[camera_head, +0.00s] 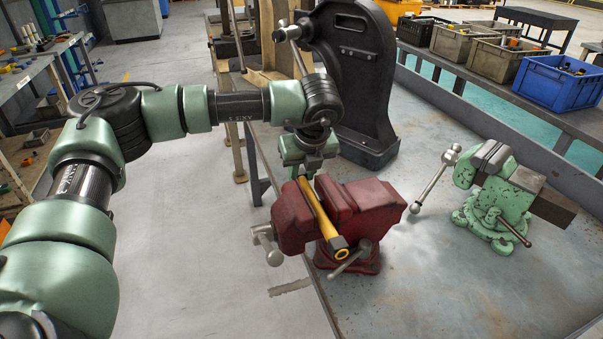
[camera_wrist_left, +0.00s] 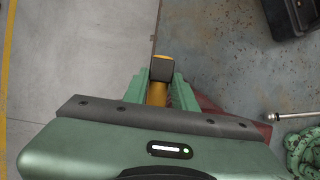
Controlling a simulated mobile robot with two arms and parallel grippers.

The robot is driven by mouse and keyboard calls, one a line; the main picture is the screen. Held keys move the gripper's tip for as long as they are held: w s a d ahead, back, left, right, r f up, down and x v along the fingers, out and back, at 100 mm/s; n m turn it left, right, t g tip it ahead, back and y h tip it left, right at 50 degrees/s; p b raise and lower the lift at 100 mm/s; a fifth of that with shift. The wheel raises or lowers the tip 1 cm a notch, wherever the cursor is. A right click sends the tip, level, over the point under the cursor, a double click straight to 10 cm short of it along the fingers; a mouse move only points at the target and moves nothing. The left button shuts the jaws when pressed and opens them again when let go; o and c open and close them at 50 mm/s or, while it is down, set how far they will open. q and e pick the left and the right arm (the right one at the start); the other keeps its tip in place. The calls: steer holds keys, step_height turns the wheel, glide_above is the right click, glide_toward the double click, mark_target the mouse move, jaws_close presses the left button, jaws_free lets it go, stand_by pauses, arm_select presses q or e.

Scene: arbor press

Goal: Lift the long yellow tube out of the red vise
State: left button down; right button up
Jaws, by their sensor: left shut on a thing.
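The long yellow tube (camera_head: 319,212) lies in the jaws of the red vise (camera_head: 362,207). It slants toward the camera, and its dark-ringed near end sticks out past the front of the vise. My left gripper (camera_head: 306,172) is at the tube's far end, just behind the vise. In the left wrist view its green fingers (camera_wrist_left: 158,92) are shut on the yellow tube (camera_wrist_left: 157,93), whose dark end cap shows beyond them. The gripper body hides most of the red vise (camera_wrist_left: 212,104) there. My right gripper is not in view.
A green vise (camera_head: 500,195) stands to the right on the metal bench (camera_head: 440,280). A tall black press (camera_head: 355,75) stands behind the red vise. Crates, including a blue one (camera_head: 557,83), line the back right. The bench front is clear.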

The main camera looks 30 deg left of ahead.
mark_target(302, 177)
arm_select(q)
steer(key=shift+r, duration=0.2)
steer(key=shift+r+p, duration=1.15)
steer(key=shift+r, duration=2.5)
steer(key=shift+r, duration=0.1)
